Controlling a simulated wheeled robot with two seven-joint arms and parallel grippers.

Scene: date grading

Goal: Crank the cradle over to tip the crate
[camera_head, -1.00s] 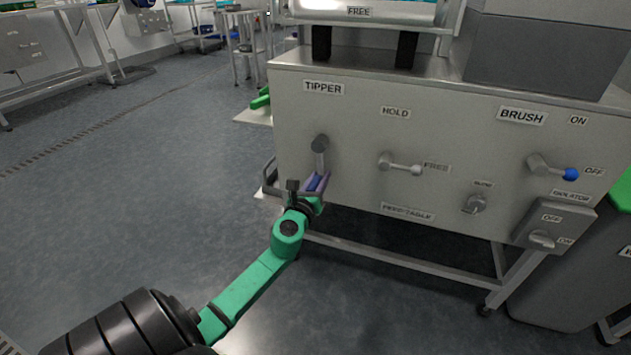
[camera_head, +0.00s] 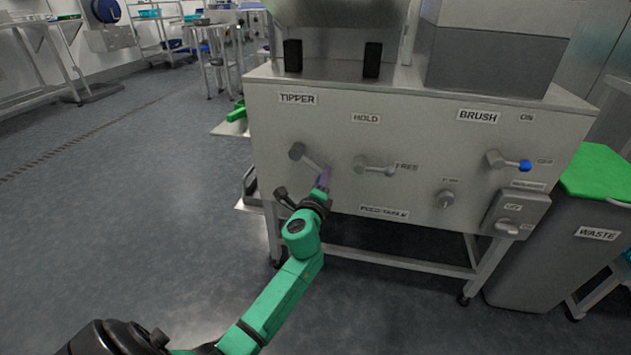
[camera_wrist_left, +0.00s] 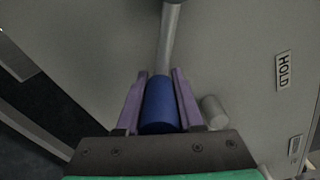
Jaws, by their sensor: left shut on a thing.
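The tipper crank (camera_head: 297,151) is on the machine's front panel under the TIPPER label (camera_head: 297,98). Its arm slants down to the right from the hub. My left gripper (camera_head: 323,179) is shut on the crank's handle. In the left wrist view the blue handle (camera_wrist_left: 159,105) lies between the purple fingers, with its grey crank arm (camera_wrist_left: 170,40) running upward. A grey panel, probably the cradle (camera_head: 330,26), shows at the top edge above two black posts. The crate is not clearly in view. My right gripper is not in view.
Right of the crank is the hold lever (camera_head: 374,167), its knob toward FREE. The brush lever (camera_head: 508,160) has a blue knob. An isolator box (camera_head: 514,212) sits lower right. A grey waste bin (camera_head: 550,245) with a green top stands beside the machine.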

